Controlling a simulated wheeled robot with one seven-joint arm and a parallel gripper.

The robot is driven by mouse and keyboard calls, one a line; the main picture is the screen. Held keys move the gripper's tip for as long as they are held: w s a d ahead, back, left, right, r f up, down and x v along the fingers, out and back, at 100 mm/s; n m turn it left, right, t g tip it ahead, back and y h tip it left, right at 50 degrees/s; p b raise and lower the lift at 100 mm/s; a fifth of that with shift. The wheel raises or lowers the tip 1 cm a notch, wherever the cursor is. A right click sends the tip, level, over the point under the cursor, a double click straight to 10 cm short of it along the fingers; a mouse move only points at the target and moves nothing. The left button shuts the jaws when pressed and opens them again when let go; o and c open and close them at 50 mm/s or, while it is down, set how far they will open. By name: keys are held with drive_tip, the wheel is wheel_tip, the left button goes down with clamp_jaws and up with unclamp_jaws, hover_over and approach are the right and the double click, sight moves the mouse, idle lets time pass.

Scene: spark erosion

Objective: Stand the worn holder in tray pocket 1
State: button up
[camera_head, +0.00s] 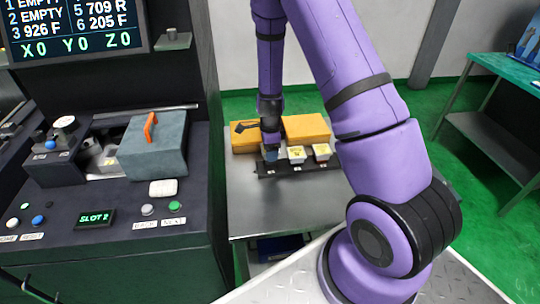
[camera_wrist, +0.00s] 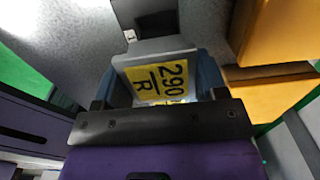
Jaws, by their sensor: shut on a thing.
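The worn holder, a grey block with a yellow label reading "290 R" (camera_wrist: 160,80), sits between the blue-grey fingers of my gripper (camera_wrist: 165,78) in the wrist view. My gripper is shut on it. In the head view my gripper (camera_head: 270,153) points down over the left end of the dark tray (camera_head: 283,171), where a pocket lies left of two filled ones. The held holder is mostly hidden there, so I cannot tell whether its foot touches the tray. Two pale holders with yellow labels stand in the middle pocket (camera_head: 297,153) and right pocket (camera_head: 321,151).
Two orange boxes (camera_head: 306,127) stand on the steel table (camera_head: 255,210) just behind the tray. The machine (camera_head: 155,235) with its control buttons is at the left. The table front is clear. A green-topped bench (camera_head: 505,72) stands far right.

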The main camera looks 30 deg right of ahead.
drive_tip(key=shift+a+f, duration=0.1)
drive_tip(key=shift+f, duration=1.3)
drive_tip(key=shift+f, duration=0.1)
drive_tip(key=o, duration=1.1)
